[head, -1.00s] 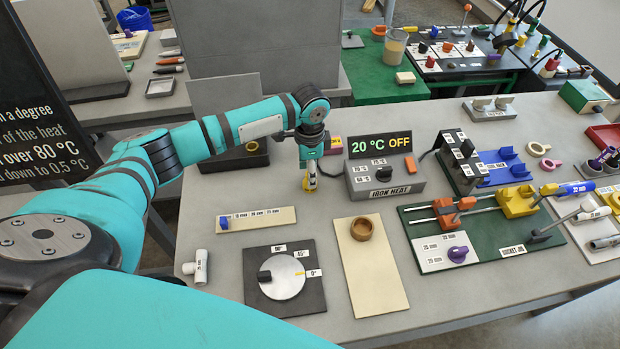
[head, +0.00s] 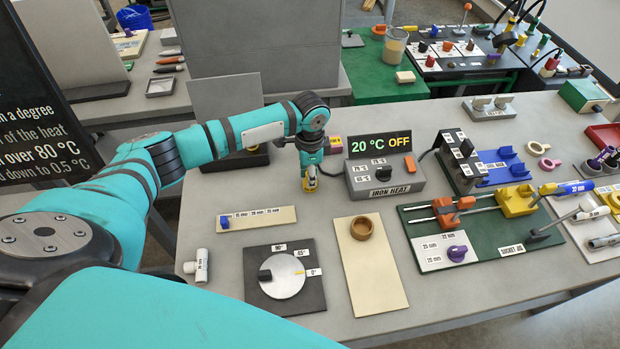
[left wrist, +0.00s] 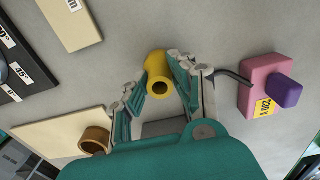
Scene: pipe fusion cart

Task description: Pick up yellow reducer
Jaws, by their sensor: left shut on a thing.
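The yellow reducer (left wrist: 157,72) is a short yellow tube with a dark round opening, seen in the left wrist view between my left gripper's fingertips. My left gripper (left wrist: 160,82) is shut on it. In the head view my left gripper (head: 310,180) points down over the grey table, left of the iron heat box, with a bit of the yellow reducer (head: 310,184) showing at its tips. I cannot tell whether the reducer touches the table. My right gripper is in neither view.
The iron heat box (head: 385,178) reads 20 °C OFF. A pink and purple 230 V plug (left wrist: 266,88) lies close by. A beige board (head: 372,280) with a brown ring (head: 361,228), an angle dial (head: 283,277) and a size strip (head: 256,218) lie in front.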

